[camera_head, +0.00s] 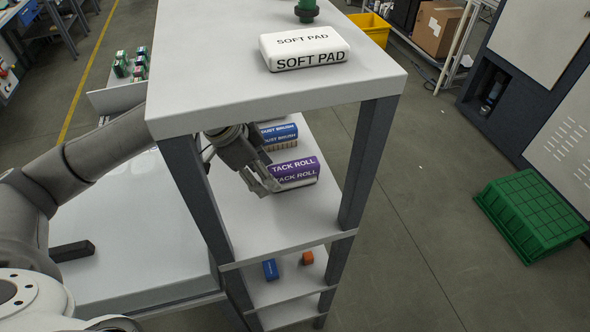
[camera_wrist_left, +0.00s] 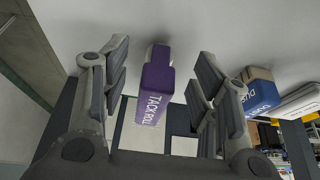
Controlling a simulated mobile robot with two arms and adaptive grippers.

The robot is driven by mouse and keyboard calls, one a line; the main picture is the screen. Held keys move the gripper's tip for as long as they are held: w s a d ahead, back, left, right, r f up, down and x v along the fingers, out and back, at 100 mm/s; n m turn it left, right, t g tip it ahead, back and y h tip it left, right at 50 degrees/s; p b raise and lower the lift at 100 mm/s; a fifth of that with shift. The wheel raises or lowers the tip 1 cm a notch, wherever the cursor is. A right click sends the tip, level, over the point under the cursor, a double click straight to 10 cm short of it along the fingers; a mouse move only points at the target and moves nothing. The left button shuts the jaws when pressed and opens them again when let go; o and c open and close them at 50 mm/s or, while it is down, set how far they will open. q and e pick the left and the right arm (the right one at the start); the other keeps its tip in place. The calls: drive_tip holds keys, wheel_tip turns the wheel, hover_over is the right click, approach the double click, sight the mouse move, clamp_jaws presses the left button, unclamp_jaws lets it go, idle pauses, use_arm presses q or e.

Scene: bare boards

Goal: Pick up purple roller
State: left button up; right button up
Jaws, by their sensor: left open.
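The purple roller is a purple and white block marked TACK ROLL (camera_head: 295,171). It lies on the second shelf of the rack, below the top board, in the head view. In the left wrist view the purple roller (camera_wrist_left: 157,85) sits between the two spread fingers, with space on both sides. My left gripper (camera_head: 264,185) reaches in from the left under the top board, close to the roller's left end. It is open and empty. My right gripper is in neither view.
A blue dust brush (camera_head: 279,134) lies just behind the roller on the same shelf. A white soft pad (camera_head: 304,48) sits on the top board (camera_head: 200,95) above my gripper. Rack posts (camera_head: 367,160) stand at the corners. A green crate (camera_head: 530,214) lies on the floor.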

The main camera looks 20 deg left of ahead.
sight(287, 167)
use_arm(q)
drive_tip(key=shift+w+d+r, duration=0.1)
drive_tip(key=shift+w+d, duration=0.35)
drive_tip(key=shift+d, duration=0.25)
drive_tip(key=shift+w+d+p, duration=0.3)
drive_tip(key=shift+w+d, duration=0.15)
drive_tip(key=shift+d, duration=0.15)
drive_tip(key=shift+w+d+r+p, duration=0.1)
drive_tip(key=shift+w+d+p, duration=0.45)
drive_tip(key=shift+d, duration=0.4)
drive_tip(key=x, duration=0.3)
drive_tip(key=shift+w+d, duration=0.2)
drive_tip(key=shift+f, duration=0.2)
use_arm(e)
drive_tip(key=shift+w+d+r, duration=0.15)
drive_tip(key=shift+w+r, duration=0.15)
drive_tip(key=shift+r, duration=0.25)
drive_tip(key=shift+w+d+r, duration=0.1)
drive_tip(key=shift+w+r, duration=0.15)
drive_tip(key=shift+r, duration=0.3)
use_arm(q)
drive_tip(key=shift+f+p, duration=0.15)
drive_tip(key=shift+p, duration=0.2)
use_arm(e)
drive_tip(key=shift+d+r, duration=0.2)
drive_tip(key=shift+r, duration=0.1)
use_arm(q)
drive_tip(key=shift+f, duration=0.1)
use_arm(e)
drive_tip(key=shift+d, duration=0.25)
